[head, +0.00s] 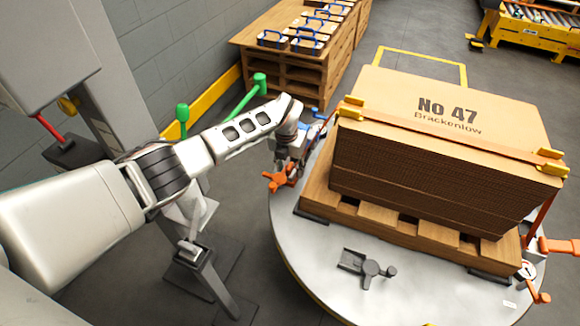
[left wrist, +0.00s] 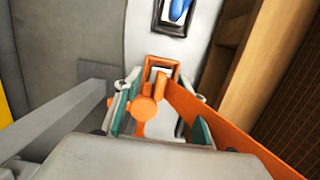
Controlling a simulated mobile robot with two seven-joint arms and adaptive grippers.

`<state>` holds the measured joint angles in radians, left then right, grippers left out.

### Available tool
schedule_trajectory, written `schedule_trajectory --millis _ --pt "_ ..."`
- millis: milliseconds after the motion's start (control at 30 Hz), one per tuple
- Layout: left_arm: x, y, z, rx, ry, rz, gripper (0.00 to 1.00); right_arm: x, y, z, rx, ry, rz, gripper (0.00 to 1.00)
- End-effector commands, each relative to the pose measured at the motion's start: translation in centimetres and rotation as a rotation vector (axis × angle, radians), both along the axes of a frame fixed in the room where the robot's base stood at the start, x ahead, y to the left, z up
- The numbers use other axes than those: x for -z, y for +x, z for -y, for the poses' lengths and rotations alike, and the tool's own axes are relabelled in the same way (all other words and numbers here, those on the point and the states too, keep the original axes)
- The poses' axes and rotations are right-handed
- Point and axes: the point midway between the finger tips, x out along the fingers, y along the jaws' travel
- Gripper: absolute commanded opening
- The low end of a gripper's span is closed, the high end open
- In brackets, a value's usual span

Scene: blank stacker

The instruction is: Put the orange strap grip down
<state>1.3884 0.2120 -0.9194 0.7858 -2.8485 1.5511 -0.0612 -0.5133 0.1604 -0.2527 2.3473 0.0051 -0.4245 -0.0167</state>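An orange strap grip (head: 278,181) shows at the left edge of the round grey table, just under my left gripper (head: 292,152). In the left wrist view the grip (left wrist: 148,104) lies between the two teal-padded fingers of my left gripper (left wrist: 165,105). An orange strap (left wrist: 225,128) runs from it to the lower right, across the right finger. The fingers stand apart on both sides of the grip; whether they press on it cannot be told. My right gripper is not in view.
A strapped cardboard stack (head: 440,150) sits on a wooden pallet (head: 385,225) on the round table (head: 330,285). A dark metal fitting (head: 367,266) lies on the table's front. More orange grips (head: 558,246) are at the right edge. A wooden bench (head: 262,38) with blue-handled items stands behind.

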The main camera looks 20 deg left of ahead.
Motion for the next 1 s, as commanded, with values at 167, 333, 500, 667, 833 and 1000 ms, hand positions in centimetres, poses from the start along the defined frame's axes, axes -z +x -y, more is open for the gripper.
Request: schedule_trajectory --millis 167,333,500,667,833,1000 --pt "0.0 0.0 0.0 0.0 0.0 0.0 0.4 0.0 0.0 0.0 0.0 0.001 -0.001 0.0" --pt "-0.4 0.0 0.0 0.0 0.0 0.002 0.4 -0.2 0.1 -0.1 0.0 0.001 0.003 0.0" --pt "-3.1 0.1 -0.1 0.001 0.002 0.012 0.4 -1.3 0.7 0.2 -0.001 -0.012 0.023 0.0" --pt "-6.9 -0.3 -0.1 0.001 0.002 0.018 0.4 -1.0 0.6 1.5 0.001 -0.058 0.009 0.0" --pt "-10.1 -0.9 -0.1 0.001 0.001 0.014 0.4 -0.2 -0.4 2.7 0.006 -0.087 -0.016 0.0" --pt "-11.9 -1.4 -0.1 0.0 0.001 0.008 0.4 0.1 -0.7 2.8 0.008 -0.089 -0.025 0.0"
